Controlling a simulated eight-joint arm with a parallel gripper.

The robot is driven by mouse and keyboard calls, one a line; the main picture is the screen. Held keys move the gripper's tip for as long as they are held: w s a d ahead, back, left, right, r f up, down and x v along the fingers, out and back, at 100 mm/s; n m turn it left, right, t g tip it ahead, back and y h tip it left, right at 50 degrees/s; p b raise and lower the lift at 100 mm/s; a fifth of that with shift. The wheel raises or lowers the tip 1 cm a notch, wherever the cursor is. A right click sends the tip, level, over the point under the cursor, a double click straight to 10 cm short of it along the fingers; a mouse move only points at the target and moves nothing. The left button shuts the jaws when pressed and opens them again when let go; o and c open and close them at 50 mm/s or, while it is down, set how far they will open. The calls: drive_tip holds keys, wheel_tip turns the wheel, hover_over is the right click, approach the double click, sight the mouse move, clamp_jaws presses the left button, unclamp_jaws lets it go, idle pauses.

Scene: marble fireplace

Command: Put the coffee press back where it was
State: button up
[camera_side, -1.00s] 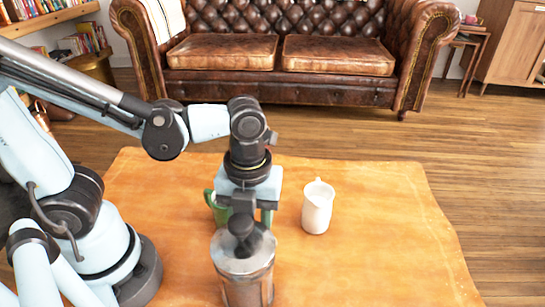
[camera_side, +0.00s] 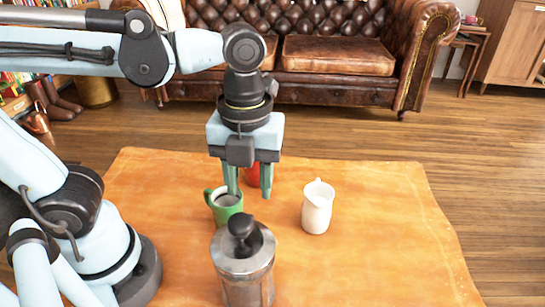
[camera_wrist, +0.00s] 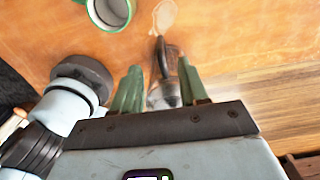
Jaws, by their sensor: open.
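The coffee press (camera_side: 245,278) is a metal cylinder with a black knob on its lid. It stands upright on the tan table cover at the front in the side view. Its lower part is cut off by the picture edge. My gripper (camera_side: 249,188) is open and empty, raised above the table, with its green fingers pointing down. In the side view it appears above and beyond the press, apart from it. In the wrist view the press (camera_wrist: 163,96) shows blurred and partly hidden between the fingers of my gripper (camera_wrist: 158,72).
A green mug (camera_side: 226,206) with dark contents stands behind the press; it also shows in the wrist view (camera_wrist: 108,14). A white pitcher (camera_side: 317,208) stands to the right. A red object (camera_side: 252,175) is partly hidden behind my gripper. The table's right side is clear.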

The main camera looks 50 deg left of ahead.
drive_tip(key=shift+r, duration=1.55)
drive_tip(key=w+a+f+n+t, duration=0.3)
drive_tip(key=a+n, duration=0.2)
drive_tip(key=n, duration=0.8)
drive_tip(key=w+a+f+n+t, duration=0.3)
drive_tip(key=a+n, duration=0.3)
drive_tip(key=n, duration=0.8)
drive_tip(key=shift+n+t, duration=0.3)
drive_tip(key=shift+t, duration=0.4)
